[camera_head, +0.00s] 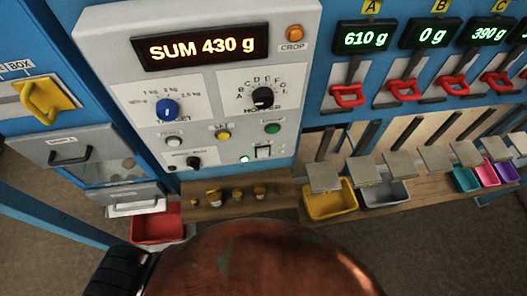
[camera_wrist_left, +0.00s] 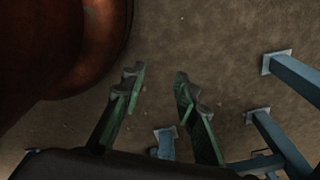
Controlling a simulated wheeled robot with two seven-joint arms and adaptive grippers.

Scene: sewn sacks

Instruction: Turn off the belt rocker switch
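The grey control panel (camera_head: 205,90) faces me in the head view. Low on its right side is a small rocker switch (camera_head: 263,151), pale with a dark frame; its label is too small to read. A small green light (camera_head: 244,158) glows just left of it. My left gripper (camera_wrist_left: 160,88) shows in the left wrist view with its two green fingers apart and nothing between them, above the brown floor. In the head view its fingers are not seen, so it is away from the switch. My right gripper is in neither view.
The panel also has a SUM 430 g display (camera_head: 200,48), a blue knob (camera_head: 167,109), a black hopper knob (camera_head: 262,98) and a green button (camera_head: 272,128). Below is a wooden shelf (camera_head: 215,211) with small brass-coloured pieces. Red (camera_head: 158,226) and yellow (camera_head: 330,203) bins stand nearby.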

